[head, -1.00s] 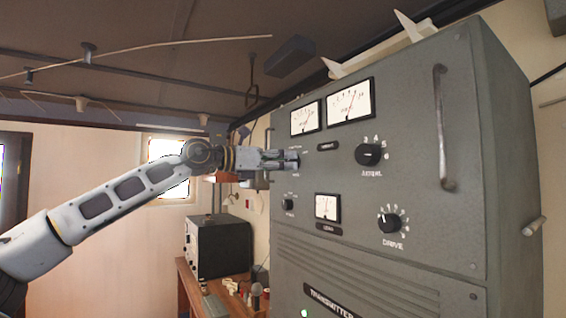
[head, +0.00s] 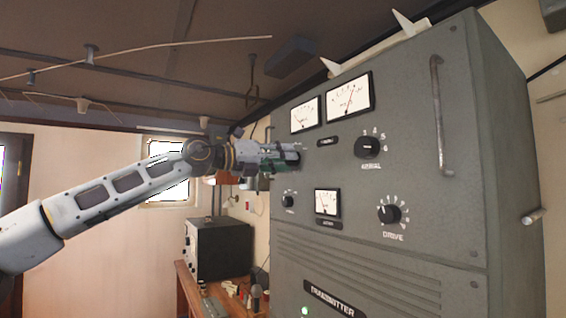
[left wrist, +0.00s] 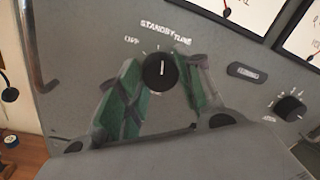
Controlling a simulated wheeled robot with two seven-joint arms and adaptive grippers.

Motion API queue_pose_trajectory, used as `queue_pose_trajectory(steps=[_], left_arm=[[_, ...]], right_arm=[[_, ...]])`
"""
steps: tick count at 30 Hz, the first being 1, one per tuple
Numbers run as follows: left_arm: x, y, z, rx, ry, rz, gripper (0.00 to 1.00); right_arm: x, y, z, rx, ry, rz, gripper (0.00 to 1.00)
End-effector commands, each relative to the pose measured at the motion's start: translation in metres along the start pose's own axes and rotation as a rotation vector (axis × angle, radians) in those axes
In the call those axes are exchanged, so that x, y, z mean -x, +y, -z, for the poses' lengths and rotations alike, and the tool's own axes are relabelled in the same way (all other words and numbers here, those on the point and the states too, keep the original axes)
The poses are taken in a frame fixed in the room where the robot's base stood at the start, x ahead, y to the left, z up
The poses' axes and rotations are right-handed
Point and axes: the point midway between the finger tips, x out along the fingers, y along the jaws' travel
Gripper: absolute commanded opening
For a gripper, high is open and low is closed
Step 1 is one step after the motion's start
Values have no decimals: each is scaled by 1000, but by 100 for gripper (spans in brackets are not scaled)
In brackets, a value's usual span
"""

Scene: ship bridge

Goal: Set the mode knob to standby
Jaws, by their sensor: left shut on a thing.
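The mode knob (left wrist: 160,73) is a round black knob on the grey transmitter panel, with OFF, STANDBY and TUNE printed around its top. Its white pointer line points nearly straight up, toward the STANDBY label (left wrist: 163,29). My left gripper (left wrist: 158,80) is shut on the knob, with one green-padded finger on each side. In the head view my left gripper (head: 290,158) reaches the panel's left part and hides the knob. My right gripper is not in view.
The transmitter cabinet (head: 400,265) carries an AERIAL knob (head: 369,146), a DRIVE knob (head: 389,213), a small lower-left knob (head: 288,201), several meters and a vertical handle (head: 439,120). A desk with a black-fronted set (head: 222,247) stands behind, left of the cabinet.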

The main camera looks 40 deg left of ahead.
Motion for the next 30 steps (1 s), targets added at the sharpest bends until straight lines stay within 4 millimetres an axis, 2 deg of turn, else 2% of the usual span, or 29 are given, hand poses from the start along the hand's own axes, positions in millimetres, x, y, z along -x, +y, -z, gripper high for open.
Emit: queue_pose_trajectory(steps=[9,20,21,25,30], left_arm=[[0,1,0,96,-9,0,12],[0,0,-1,100,-10,0,12],[0,0,-1,100,-10,0,40],[0,0,0,99,-9,0,57],[0,0,0,99,-9,0,58]], right_arm=[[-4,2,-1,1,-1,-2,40],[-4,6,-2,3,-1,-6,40],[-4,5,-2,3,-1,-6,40],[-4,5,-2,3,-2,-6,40],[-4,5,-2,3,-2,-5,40]])
